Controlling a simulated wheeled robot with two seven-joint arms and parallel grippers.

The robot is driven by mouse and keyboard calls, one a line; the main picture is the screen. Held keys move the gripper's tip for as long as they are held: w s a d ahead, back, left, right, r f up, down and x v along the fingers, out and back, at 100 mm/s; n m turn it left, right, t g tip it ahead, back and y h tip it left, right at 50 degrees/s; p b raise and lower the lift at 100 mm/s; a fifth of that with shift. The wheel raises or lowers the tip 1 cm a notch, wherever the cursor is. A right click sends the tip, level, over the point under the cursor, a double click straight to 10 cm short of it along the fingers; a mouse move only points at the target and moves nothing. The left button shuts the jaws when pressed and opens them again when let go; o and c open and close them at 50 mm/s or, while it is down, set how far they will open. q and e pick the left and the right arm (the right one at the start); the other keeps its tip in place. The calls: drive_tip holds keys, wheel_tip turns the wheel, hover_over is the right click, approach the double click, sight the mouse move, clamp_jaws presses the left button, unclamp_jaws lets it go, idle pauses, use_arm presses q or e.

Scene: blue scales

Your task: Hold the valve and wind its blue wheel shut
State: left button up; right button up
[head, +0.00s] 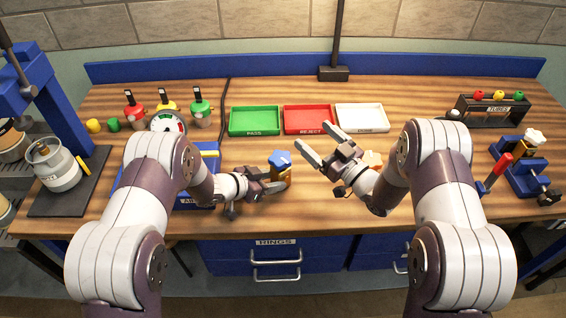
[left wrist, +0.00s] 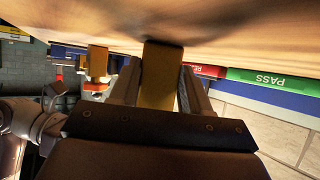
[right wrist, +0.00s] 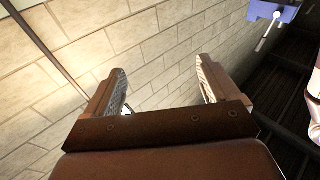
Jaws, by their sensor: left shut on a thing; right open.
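The valve has a brass body (head: 284,179) with a blue wheel (head: 281,159) on top. It stands upright near the front middle of the bench. My left gripper (head: 273,184) is shut on the brass body from the left. In the left wrist view the body (left wrist: 158,75) sits between the two fingers; the wheel does not show there. My right gripper (head: 312,134) is open and empty, to the right of the wheel and apart from it. In the right wrist view its fingers (right wrist: 163,85) are spread, with only the wall between them.
Behind the valve lie green (head: 255,121), red (head: 308,119) and white (head: 361,118) trays. A blue vise (head: 524,178) stands at right.

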drive_tip(key=s+a+n+g+y, duration=0.2)
drive_tip(key=a+n+g+y, duration=0.15)
drive_tip(key=g, duration=0.25)
approach(279, 158)
drive_tip(key=x, duration=0.3)
drive_tip(key=shift+h, duration=0.25)
drive_tip(key=x, duration=0.7)
drive_tip(key=shift+w+f, duration=0.1)
drive_tip(key=shift+f, duration=0.05)
